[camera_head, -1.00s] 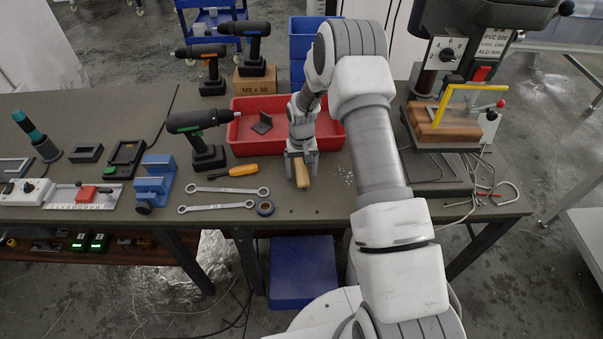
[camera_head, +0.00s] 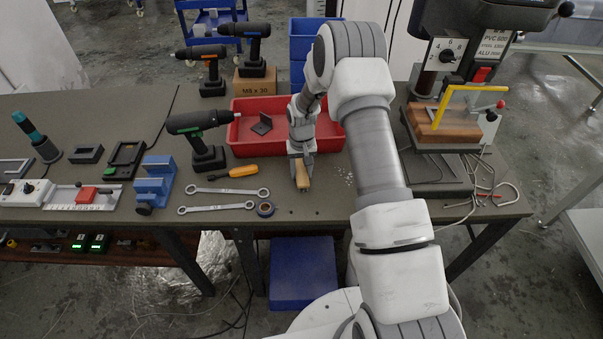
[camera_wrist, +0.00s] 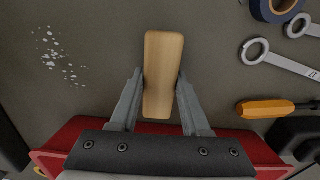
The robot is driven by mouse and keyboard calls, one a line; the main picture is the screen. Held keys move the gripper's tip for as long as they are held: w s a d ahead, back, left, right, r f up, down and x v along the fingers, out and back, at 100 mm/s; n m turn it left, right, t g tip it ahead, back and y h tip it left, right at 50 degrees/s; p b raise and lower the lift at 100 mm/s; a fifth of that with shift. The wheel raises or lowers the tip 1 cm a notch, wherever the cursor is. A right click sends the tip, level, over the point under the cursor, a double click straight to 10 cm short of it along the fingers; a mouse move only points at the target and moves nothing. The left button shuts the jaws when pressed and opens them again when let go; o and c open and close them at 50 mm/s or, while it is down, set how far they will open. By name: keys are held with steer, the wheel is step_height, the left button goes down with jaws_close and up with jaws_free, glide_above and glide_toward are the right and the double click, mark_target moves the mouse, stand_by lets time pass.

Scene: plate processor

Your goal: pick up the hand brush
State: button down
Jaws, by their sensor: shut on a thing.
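The hand brush (camera_head: 302,176) shows as a light wooden block, lying in front of the red tray. The wrist view shows its pale wooden top (camera_wrist: 163,72) between the two fingers; any bristles are hidden underneath. My gripper (camera_head: 301,163) points down at the brush. In the wrist view my gripper (camera_wrist: 160,88) has both fingers against the long sides of the wood, shut on it. The brush appears to be at or close to the tabletop; I cannot tell whether it touches.
The red tray (camera_head: 262,105) is just behind the gripper. A drill press (camera_head: 447,130) stands at the right. Pale scraps (camera_wrist: 58,58) lie beside the brush.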

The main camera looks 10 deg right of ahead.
mark_target(301, 170)
steer(key=shift+r, duration=0.1)
step_height(301, 170, up, 4)
steer(key=shift+w+f, duration=0.1)
steer(key=shift+f, duration=0.05)
steer(key=d+r+b, duration=0.1)
steer(key=d+r, duration=0.6)
steer(key=d, duration=0.4)
steer(key=shift+d, duration=0.35)
